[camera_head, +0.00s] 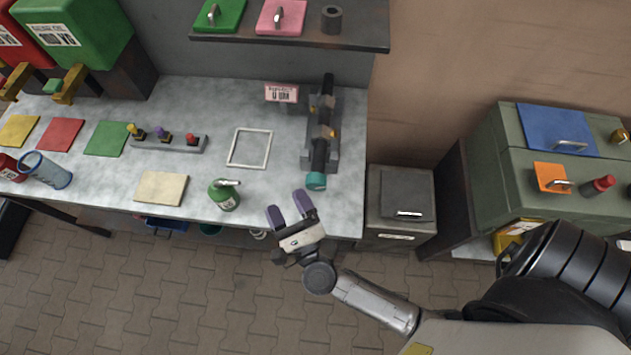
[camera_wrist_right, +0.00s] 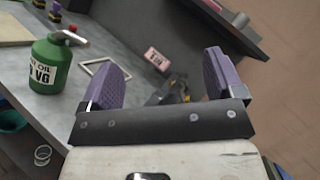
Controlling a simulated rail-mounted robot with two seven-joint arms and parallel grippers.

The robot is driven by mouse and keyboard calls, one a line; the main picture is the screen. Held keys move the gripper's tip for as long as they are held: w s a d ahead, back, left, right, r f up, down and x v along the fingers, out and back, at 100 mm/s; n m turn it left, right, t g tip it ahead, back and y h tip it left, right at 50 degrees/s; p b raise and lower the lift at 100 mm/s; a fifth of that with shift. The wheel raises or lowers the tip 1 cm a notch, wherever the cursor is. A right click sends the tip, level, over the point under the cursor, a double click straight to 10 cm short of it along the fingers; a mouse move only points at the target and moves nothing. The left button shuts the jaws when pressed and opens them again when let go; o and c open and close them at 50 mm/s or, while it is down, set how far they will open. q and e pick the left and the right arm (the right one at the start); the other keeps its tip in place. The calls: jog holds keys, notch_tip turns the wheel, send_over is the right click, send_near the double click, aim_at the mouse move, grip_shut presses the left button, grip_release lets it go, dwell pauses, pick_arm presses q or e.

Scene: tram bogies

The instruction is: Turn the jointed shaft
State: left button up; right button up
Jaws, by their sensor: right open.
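The jointed shaft (camera_head: 321,152) is a dark rod with brass-coloured joints and a teal end. It lies in a grey stand (camera_head: 333,160) at the right end of the workbench, its teal end (camera_head: 316,181) towards the front edge. My right gripper (camera_head: 291,205) is open and empty near the bench's front edge, just in front of and left of the teal end, apart from it. In the right wrist view its two purple fingers (camera_wrist_right: 165,82) are spread. Part of the stand (camera_wrist_right: 172,92) shows between them; the teal end is not visible there. My left gripper is not in view.
A green oil can (camera_head: 224,196) stands left of my right gripper. A white square frame (camera_head: 250,148) and a pink label (camera_head: 281,93) are close to the shaft. A shelf (camera_head: 340,33) overhangs behind. A grey cabinet (camera_head: 400,200) stands right of the bench.

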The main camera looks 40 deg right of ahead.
aim_at(316, 176)
jog(key=s+d+f+m+g+h+b, duration=0.1)
jog(key=f+m+g+h, duration=0.1)
jog(key=f+m+g, duration=0.1)
jog(key=s+d+f+m+g+h+b, duration=0.1)
jog(key=f+m+g+h+b, duration=0.1)
jog(key=f+m, duration=0.3)
jog(key=s+d+f+m+g+h+b, duration=0.1)
jog(key=d+f+m+g+h+b, duration=0.1)
jog(key=f+m+g+h, duration=0.2)
jog(key=shift+f+m, duration=0.5)
jog(key=shift+f, duration=0.1)
pick_arm(q)
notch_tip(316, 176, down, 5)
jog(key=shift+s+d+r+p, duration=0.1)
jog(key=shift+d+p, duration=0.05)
jog(key=shift+p, duration=0.7)
pick_arm(e)
jog(key=x, duration=1.3)
jog(key=shift+w+d, duration=0.1)
jog(key=shift+d, duration=0.05)
jog(key=c, duration=0.9)
